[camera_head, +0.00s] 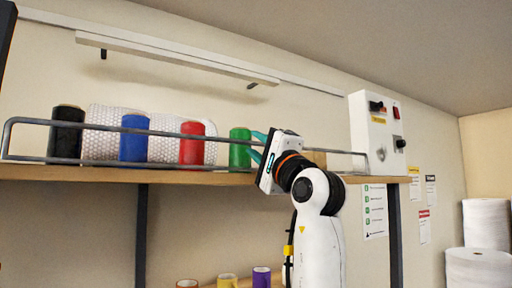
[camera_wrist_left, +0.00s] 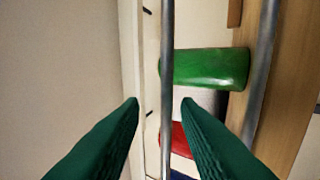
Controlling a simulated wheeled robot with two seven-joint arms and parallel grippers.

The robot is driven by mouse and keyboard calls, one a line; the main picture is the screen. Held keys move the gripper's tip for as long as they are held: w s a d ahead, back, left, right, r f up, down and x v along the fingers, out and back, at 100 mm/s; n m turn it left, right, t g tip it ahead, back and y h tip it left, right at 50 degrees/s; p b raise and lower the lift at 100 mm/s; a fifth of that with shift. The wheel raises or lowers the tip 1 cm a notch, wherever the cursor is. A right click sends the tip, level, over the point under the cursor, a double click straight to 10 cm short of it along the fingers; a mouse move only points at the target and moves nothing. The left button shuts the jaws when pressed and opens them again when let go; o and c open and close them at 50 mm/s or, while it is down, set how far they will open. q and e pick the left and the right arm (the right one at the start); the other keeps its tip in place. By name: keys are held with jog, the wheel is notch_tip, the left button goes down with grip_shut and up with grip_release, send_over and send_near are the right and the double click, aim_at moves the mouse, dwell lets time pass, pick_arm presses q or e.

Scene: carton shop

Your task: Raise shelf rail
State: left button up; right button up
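The shelf rail (camera_head: 100,126) is a grey metal guard with an upper and a lower bar along the front of the wooden shelf (camera_head: 95,174). My left gripper (camera_head: 258,147) is at the rail, just right of the green roll (camera_head: 239,150). In the left wrist view its two green fingers (camera_wrist_left: 162,104) are spread apart. The rail's upper bar (camera_wrist_left: 167,60) runs between them without visible contact on either side. The lower bar and shelf board lie to the right there. My right gripper is not in view.
Black (camera_head: 66,135), blue (camera_head: 133,140) and red (camera_head: 192,146) rolls and bubble wrap (camera_head: 100,145) stand behind the rail. A control box (camera_head: 377,130) is at the shelf's right end. Tape rolls (camera_head: 262,277) are below. Wall above the rail is clear up to a white strip (camera_head: 175,57).

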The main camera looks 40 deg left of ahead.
pick_arm(q)
jog(key=b+v, duration=0.4)
jog(key=v, duration=0.7)
